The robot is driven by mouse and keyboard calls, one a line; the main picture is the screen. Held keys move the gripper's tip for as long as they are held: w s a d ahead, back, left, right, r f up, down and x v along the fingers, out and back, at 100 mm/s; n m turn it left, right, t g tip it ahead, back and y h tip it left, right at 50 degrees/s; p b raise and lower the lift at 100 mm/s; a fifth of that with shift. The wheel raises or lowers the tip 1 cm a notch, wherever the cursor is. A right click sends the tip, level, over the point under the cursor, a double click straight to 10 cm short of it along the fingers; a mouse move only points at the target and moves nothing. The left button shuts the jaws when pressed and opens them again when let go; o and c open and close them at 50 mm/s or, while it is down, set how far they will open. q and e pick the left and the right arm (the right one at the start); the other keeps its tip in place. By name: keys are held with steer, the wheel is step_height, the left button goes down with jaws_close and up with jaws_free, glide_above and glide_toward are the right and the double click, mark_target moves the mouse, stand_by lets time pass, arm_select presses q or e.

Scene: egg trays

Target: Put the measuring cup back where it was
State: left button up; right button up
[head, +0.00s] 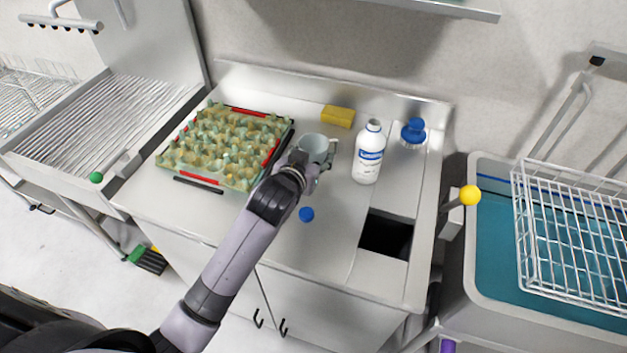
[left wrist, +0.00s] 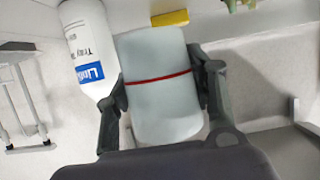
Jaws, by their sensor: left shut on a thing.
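The measuring cup (head: 313,146) is a pale, whitish cup, seen in the head view over the middle of the steel counter (head: 235,215). In the left wrist view the cup (left wrist: 160,95) shows a red line around it and fills the space between the fingers. My left gripper (head: 318,160) is shut on the cup, with one finger on each side in the left wrist view (left wrist: 163,92). I cannot tell whether the cup touches the counter. My right gripper is not in view.
A white bottle (head: 369,155) stands just right of the cup. A yellow sponge (head: 338,116) lies behind it. A blue-capped jar (head: 412,133) stands further right. A blue cap (head: 306,214) lies in front. The egg tray (head: 215,145) is at left. A dark opening (head: 386,236) is at front right.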

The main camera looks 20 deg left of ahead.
arm_select(q)
step_height(320, 180, down, 4)
steer(key=shift+f, duration=0.25)
step_height(320, 180, down, 4)
steer(key=shift+f, duration=0.25)
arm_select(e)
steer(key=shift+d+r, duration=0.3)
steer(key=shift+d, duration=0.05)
arm_select(q)
steer(key=shift+f, duration=0.2)
steer(key=o, duration=1.2)
